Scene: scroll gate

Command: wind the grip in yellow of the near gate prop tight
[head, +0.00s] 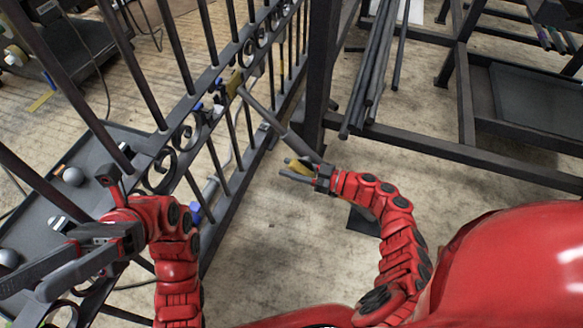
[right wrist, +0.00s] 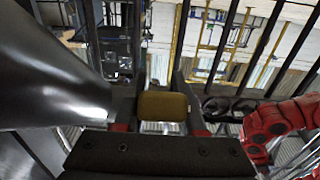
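The near gate prop (head: 277,124) is a grey rod slanting from the gate down to the right. Its yellow grip (head: 301,165) is at the lower end, partly hidden by my right gripper (head: 297,175). In the right wrist view the yellow grip (right wrist: 163,107) fills the space between the two fingers, which look closed on its sides. The dark metal gate (head: 221,83) has upright bars and a band of scrolls. My left gripper (head: 30,278) is at the lower left over the tray, its fingers apart and empty.
A dark tray (head: 40,208) with round objects lies behind the gate. A grey rod with a blue end (head: 197,212) is low by the gate. Dark racks (head: 440,148) with long bars stand at the right. The floor between the gate and my right arm is mostly clear.

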